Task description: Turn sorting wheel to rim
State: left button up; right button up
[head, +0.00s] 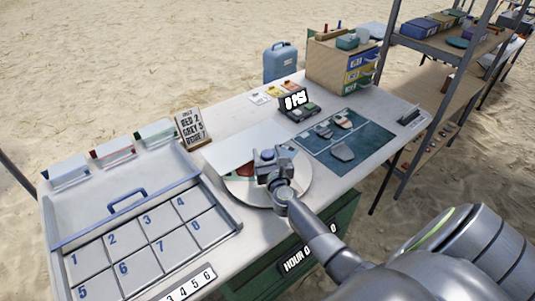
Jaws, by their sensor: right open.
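The sorting wheel (242,190) is a pale round disc near the front edge of the table, right of centre. A white flat panel (232,147) covers its far left part, and a reddish patch shows on the wheel beside my gripper. My right gripper (268,156) is over the wheel, open, with its arm coming from the lower right. The gripper hides the wheel's middle, and I cannot tell whether it touches the wheel. My left gripper is not in view.
A numbered tray (128,238) with a blue handle fills the table's left. A sign (193,128) stands behind it. A blue mat (372,133) with several sherds lies right of the wheel. A drawer box (335,67) and dark scale (298,110) stand at the back.

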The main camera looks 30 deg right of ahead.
grip_shut()
